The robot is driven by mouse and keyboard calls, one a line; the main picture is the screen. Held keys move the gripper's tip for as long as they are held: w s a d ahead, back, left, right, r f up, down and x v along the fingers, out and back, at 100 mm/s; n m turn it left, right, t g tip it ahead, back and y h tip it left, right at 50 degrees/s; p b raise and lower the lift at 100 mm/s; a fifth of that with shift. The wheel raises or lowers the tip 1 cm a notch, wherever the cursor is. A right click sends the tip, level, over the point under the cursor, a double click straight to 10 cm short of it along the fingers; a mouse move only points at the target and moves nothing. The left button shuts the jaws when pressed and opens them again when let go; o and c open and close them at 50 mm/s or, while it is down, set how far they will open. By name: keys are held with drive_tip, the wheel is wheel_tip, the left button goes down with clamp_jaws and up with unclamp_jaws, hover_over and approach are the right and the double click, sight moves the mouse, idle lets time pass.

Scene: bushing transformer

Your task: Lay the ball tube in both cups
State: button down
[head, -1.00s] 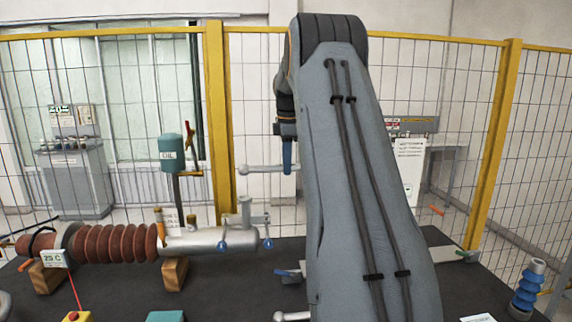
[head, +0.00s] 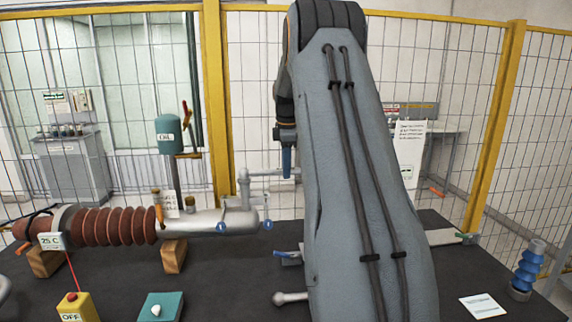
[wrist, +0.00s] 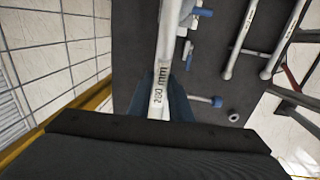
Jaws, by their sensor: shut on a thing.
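The grey ball tube (head: 268,173) is held level in my gripper (head: 287,163), its ball end pointing left in the head view. That ball is at the top of the upright pipe (head: 244,194) on the silver bushing end; I cannot tell whether it touches or sits in a cup there. The tube's other end is hidden behind my arm, and no second cup can be made out. In the wrist view the tube (wrist: 167,63), marked "280 mm", runs up the picture between my blue fingers (wrist: 166,100).
The brown ribbed bushing (head: 110,226) lies on wooden blocks at left, with the teal oil pot (head: 170,134) behind. Another ball-ended rod (head: 290,298) lies near my arm. A blue ribbed post (head: 528,270) stands at right. A yellow-framed fence (head: 212,100) closes the back.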

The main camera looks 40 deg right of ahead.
drive_tip(key=shift+f, duration=0.15)
drive_tip(key=c, duration=1.5)
unclamp_jaws()
drive_tip(key=shift+c, duration=0.2)
drive_tip(key=shift+s+a+r+b, duration=0.15)
drive_tip(key=shift+r+b, duration=0.35)
drive_tip(key=shift+r, duration=0.8)
drive_tip(key=shift+s+r+b, duration=0.1)
drive_tip(key=shift+r+b, duration=0.4)
drive_tip(key=shift+r, duration=0.75)
drive_tip(key=shift+s+a+r+b, duration=0.15)
drive_tip(key=shift+r+b, duration=0.35)
drive_tip(key=shift+r, duration=0.8)
